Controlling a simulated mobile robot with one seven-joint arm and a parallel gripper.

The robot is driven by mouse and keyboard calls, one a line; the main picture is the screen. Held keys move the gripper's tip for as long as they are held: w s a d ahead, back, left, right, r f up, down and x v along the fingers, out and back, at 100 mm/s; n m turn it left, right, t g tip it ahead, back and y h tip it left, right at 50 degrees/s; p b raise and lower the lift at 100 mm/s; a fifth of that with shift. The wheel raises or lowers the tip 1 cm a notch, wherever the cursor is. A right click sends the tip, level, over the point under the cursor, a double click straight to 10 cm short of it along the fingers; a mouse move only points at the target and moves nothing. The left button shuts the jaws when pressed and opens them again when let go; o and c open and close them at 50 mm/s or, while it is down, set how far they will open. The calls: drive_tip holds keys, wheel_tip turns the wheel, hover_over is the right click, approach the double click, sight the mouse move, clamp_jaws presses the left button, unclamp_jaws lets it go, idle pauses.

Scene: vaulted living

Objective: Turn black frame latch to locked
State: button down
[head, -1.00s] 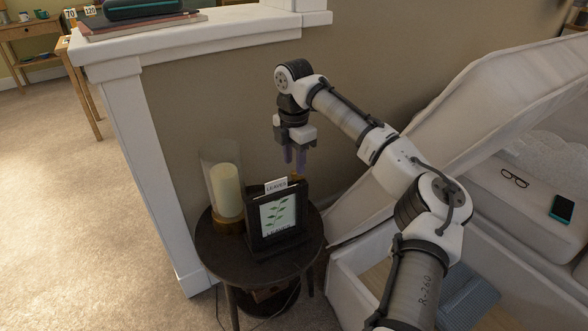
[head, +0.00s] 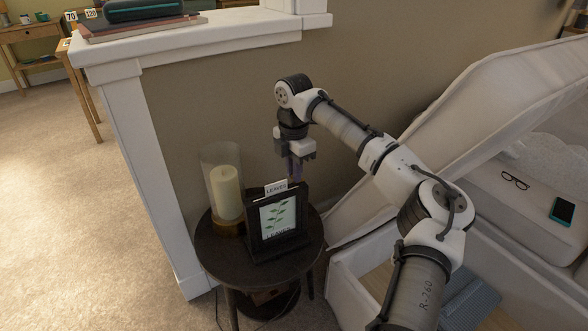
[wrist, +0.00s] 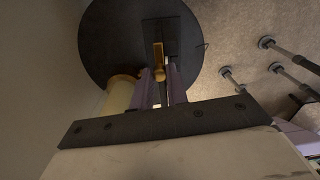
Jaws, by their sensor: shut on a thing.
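The black frame (head: 250,225) stands upright on a small dark round table, showing a leaf print and a "LEAVES" card on its top edge. My gripper (head: 295,170) points down just behind the frame's top right corner. In the wrist view, the brass latch (wrist: 158,52) shows at the back of the frame, and the purple fingers of my gripper (wrist: 160,76) are shut on it. The latch looks roughly in line with the fingers; the locked mark cannot be made out. In the head view the frame and fingers hide most of the latch.
A glass candle holder with a cream candle (head: 226,190) stands left of the frame on the round table (head: 215,255). The wall (head: 220,110) is close behind. A white storage bed with a raised lid (head: 470,120) stands to the right.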

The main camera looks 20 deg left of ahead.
drive_tip(key=shift+r+m+p, duration=0.15)
drive_tip(key=shift+m+p, duration=0.15)
drive_tip(key=shift+p, duration=0.4)
drive_tip(key=m+p, duration=0.2)
drive_tip(key=p, duration=0.1)
drive_tip(key=shift+r, duration=0.15)
drive_tip(key=m+p, duration=0.6)
drive_tip(key=p, duration=0.2)
drive_tip(key=m+p, duration=0.6)
drive_tip(key=p, duration=0.1)
drive_tip(key=shift+f+m+p, duration=0.25)
drive_tip(key=shift+m+p, duration=1.35)
drive_tip(key=c, duration=1.4)
unclamp_jaws()
drive_tip(key=shift+o, duration=0.2)
